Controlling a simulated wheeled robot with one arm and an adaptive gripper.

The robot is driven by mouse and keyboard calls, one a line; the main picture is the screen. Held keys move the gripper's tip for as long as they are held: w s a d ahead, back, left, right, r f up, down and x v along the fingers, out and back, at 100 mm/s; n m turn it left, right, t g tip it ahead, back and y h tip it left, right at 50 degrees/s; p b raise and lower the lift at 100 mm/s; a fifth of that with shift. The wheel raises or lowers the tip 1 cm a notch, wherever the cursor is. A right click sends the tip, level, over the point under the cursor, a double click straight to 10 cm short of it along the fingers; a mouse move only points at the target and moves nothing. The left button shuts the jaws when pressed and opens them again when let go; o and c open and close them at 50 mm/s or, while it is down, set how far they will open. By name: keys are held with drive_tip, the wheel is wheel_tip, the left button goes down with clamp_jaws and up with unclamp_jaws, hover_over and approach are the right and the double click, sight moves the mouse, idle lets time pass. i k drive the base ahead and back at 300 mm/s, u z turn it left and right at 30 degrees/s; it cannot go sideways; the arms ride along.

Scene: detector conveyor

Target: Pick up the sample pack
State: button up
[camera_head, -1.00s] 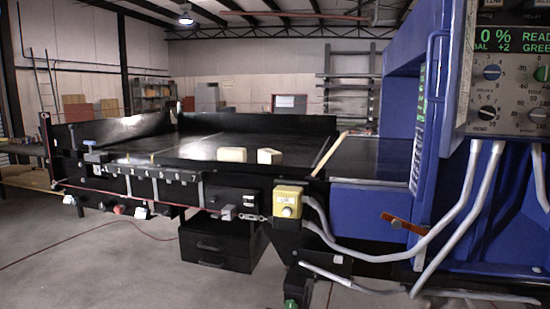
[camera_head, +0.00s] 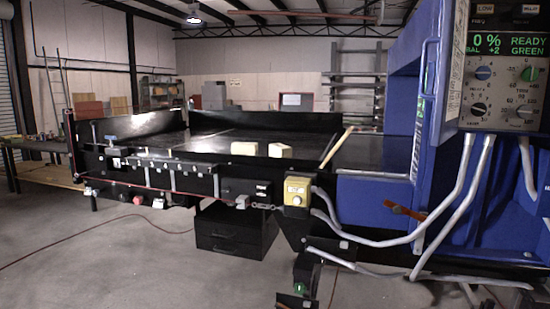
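Two small cream-coloured blocks lie side by side on the black conveyor bed (camera_head: 215,138), near its front edge. The left block (camera_head: 244,148) and the right block (camera_head: 280,151) are slightly apart. I cannot tell from this view which of them is the sample pack. No gripper shows in the picture, and nothing touches either block.
The blue detector housing (camera_head: 376,203) with its control panel (camera_head: 506,70) stands at the right. A yellow control box (camera_head: 297,191) and grey hoses (camera_head: 380,240) stick out at the front. A black drawer unit (camera_head: 230,230) stands below the conveyor. Open floor lies in front at the left.

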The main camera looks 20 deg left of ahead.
sight(277, 150)
drive_tip(key=u, duration=1.6)
drive_tip(key=i, duration=1.9)
drive_tip(key=z, duration=0.2)
